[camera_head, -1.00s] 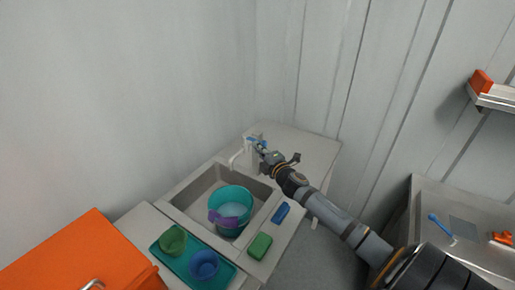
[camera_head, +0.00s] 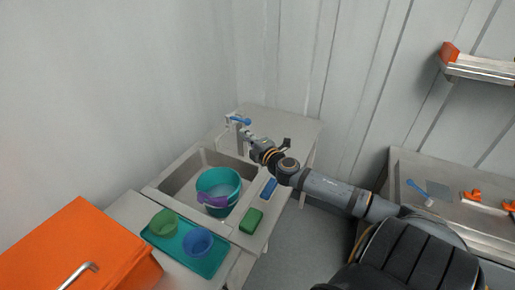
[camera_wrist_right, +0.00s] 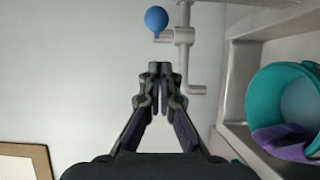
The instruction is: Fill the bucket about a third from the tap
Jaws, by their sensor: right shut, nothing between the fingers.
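The tap (camera_head: 229,119) with a blue lever (camera_head: 241,121) stands at the sink's back corner. In the wrist view its blue knob (camera_wrist_right: 156,19) and bent spout (camera_wrist_right: 190,62) lie ahead of the fingertips; no stream is clear. My right gripper (camera_head: 244,137) is shut and empty, near the tap, apart from the lever. My left gripper is not in view.
A teal tray (camera_head: 207,267) with a green cup (camera_head: 162,223) and a blue cup (camera_head: 198,242) is front left of the sink. A green sponge (camera_head: 251,221) and blue block (camera_head: 268,188) lie on its right edge. An orange box (camera_head: 75,250) stands at left.

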